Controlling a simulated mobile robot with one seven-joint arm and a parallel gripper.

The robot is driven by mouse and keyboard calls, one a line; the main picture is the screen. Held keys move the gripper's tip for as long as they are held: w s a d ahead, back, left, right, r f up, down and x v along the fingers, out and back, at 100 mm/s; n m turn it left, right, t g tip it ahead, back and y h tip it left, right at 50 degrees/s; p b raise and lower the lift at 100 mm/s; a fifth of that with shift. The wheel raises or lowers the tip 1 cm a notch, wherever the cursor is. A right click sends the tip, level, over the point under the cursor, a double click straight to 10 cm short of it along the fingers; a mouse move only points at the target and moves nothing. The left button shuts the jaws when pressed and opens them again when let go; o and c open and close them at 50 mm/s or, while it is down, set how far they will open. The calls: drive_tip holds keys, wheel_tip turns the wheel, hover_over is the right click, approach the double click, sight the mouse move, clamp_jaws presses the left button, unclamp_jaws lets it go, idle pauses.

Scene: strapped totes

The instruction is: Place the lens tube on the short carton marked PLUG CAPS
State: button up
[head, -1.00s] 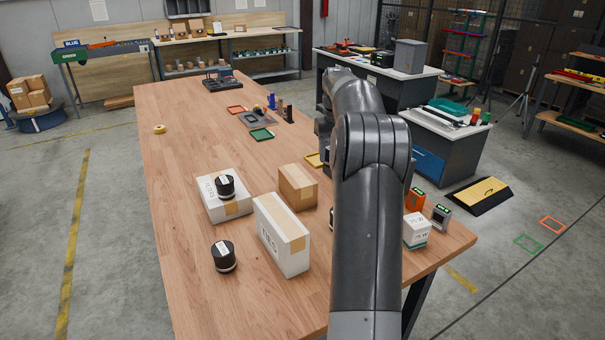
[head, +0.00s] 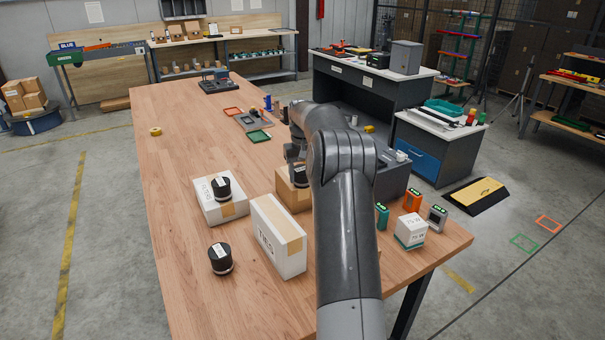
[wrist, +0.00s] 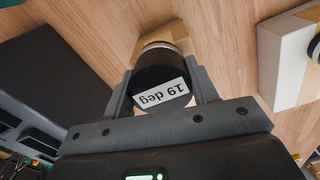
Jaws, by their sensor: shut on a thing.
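My gripper (wrist: 160,95) is shut on a black lens tube (wrist: 158,72) with a white label reading "19 deg". In the head view the held tube (head: 301,178) shows at the brown carton (head: 284,190), partly behind my arm. The carton also shows beyond the tube in the wrist view (wrist: 188,42); I cannot tell whether they touch. A low white carton (head: 233,207) bears another black tube (head: 221,188). A taller white carton (head: 280,245) stands nearer. I cannot read PLUG CAPS on any carton.
A third black tube (head: 220,259) stands left of the taller white carton. A small white box (head: 410,231), an orange device (head: 412,200) and a grey device (head: 436,217) stand near the right table edge. The left side of the wooden table (head: 185,160) is mostly clear.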

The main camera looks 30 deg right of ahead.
drive_tip(key=o, duration=1.2)
drive_tip(key=shift+f, duration=0.1)
drive_tip(key=shift+c, duration=0.2)
wheel_tip(320, 180, up, 12)
drive_tip(key=s+a+r+n+t+h, duration=0.1)
drive_tip(key=s+a+r, duration=0.4)
drive_tip(key=s+a, duration=0.35)
drive_tip(key=s+a+r+n+t, duration=0.1)
drive_tip(key=s+a+r, duration=0.55)
drive_tip(key=a, duration=0.35)
drive_tip(key=s+a+f+t, duration=0.1)
drive_tip(key=s+a+f, duration=0.2)
drive_tip(key=s, duration=0.5)
drive_tip(key=s+a+f+t, duration=0.1)
drive_tip(key=s+a+f, duration=0.3)
drive_tip(key=s, duration=0.5)
drive_tip(key=s+a+f+t+y, duration=0.1)
drive_tip(key=s+a+f, duration=0.2)
drive_tip(key=s, duration=0.6)
wheel_tip(320, 180, down, 2)
drive_tip(key=shift+a+f+n+t, duration=0.1)
drive_tip(key=shift+a+n+t, duration=0.1)
drive_tip(key=shift+n+t, duration=0.1)
